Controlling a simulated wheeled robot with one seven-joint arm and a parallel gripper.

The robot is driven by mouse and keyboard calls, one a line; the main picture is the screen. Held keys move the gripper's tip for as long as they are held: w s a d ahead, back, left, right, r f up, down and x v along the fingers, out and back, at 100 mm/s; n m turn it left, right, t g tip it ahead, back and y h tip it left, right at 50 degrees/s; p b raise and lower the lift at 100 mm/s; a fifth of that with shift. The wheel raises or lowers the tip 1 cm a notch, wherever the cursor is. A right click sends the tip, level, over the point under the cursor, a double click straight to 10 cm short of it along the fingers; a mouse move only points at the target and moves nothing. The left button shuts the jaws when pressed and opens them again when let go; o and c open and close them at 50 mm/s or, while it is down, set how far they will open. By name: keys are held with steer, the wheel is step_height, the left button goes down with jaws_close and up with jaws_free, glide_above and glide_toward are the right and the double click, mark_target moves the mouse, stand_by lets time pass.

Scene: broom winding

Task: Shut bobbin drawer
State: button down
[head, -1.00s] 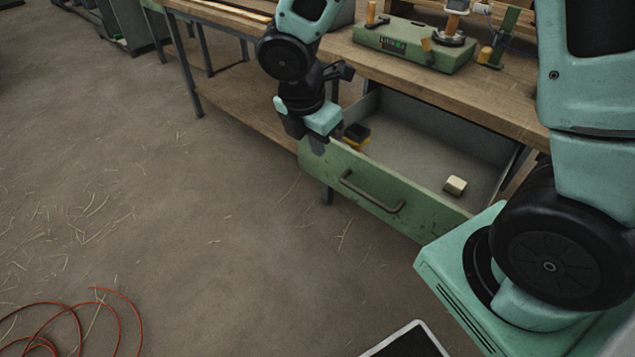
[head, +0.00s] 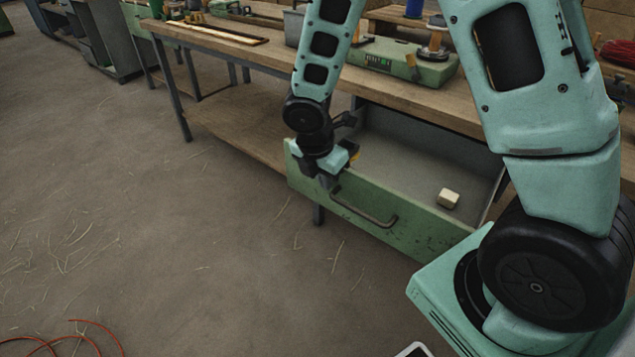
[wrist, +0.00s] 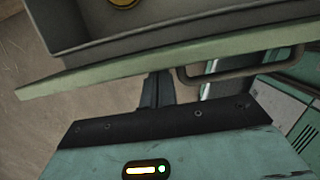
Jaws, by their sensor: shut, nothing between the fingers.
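The bobbin drawer (head: 412,232) is a green-fronted drawer with a grey inside. It stands pulled out from under the workbench, and a dark bar handle (head: 362,212) is on its front. My gripper (head: 328,182) is shut and empty at the drawer front, near the handle's left end. In the wrist view the shut fingers (wrist: 157,90) reach to the drawer front (wrist: 110,72), left of the handle (wrist: 240,72). I cannot tell whether they touch it.
A pale block (head: 448,198) lies in the drawer, and a yellow item shows partly behind my gripper. The wooden workbench (head: 425,103) carries a green winding device (head: 385,62). A red cable (head: 75,340) lies on the floor at bottom left.

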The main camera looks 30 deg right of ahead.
steer(key=shift+d, duration=0.1)
stand_by(0.3)
steer(key=w+d+p, duration=0.5)
steer(key=d+p, duration=0.3)
steer(key=d, duration=0.5)
steer(key=w+d+p, duration=0.4)
steer(key=d+p, duration=0.4)
steer(key=d, duration=0.6)
steer(key=shift+w, duration=0.4)
steer(key=shift+d+r, duration=0.1)
